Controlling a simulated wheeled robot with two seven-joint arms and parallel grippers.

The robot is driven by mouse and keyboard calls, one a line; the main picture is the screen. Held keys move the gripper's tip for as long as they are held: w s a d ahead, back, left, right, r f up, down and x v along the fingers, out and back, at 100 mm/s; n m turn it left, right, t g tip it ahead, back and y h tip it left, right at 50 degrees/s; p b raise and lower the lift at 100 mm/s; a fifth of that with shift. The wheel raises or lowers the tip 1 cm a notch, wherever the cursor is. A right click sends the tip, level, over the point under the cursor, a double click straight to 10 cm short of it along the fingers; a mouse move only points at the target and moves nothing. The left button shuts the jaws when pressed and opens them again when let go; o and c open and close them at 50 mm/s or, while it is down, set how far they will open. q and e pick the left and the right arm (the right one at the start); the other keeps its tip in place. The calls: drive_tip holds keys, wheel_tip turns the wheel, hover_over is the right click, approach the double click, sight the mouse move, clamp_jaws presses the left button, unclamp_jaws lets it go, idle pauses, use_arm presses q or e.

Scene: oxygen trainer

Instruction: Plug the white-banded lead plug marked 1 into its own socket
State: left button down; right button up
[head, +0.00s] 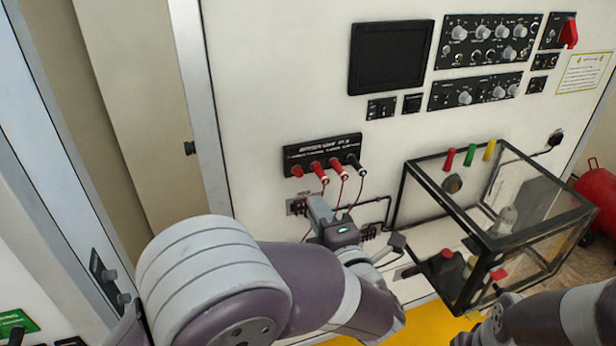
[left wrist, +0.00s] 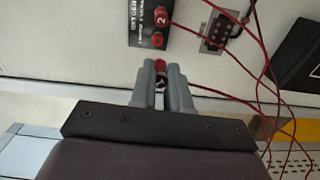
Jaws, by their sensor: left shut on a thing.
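The black socket panel (head: 322,153) is on the white wall, with a row of red fittings and a black one at the right end. The leftmost red fitting (head: 297,171) shows no lead. Leads hang from the other fittings. My left gripper (head: 317,206) is just below the panel. In the left wrist view its fingers (left wrist: 160,76) are shut on a small red plug (left wrist: 160,64), apart from the panel. Its mark and white band cannot be made out. A plug marked 2 (left wrist: 158,40) sits in the panel just beyond.
Thin red leads (left wrist: 250,95) hang loosely beside the left gripper. A black-framed clear case (head: 480,240) stands to the right. A dark screen (head: 391,57) and knob panels (head: 490,40) are above. A red cylinder (head: 598,195) lies far right.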

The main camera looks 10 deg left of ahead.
use_arm(q)
drive_tip(key=shift+w+a+m+b, duration=0.5)
drive_tip(key=shift+w+m, duration=0.2)
drive_tip(key=shift+w, duration=0.25)
drive_tip(key=shift+x, duration=0.95)
drive_tip(key=shift+w+a+r, duration=0.1)
drive_tip(key=shift+w+r, duration=0.05)
drive_tip(key=shift+w, duration=0.1)
use_arm(e)
drive_tip(key=shift+s+d+f, duration=0.1)
drive_tip(key=shift+d+f, duration=0.2)
drive_tip(key=shift+f, duration=0.3)
drive_tip(key=shift+d, duration=0.1)
use_arm(q)
drive_tip(key=shift+b, duration=0.35)
use_arm(e)
drive_tip(key=shift+f, duration=0.1)
drive_tip(key=shift+f, duration=0.15)
drive_tip(key=shift+f, duration=0.1)
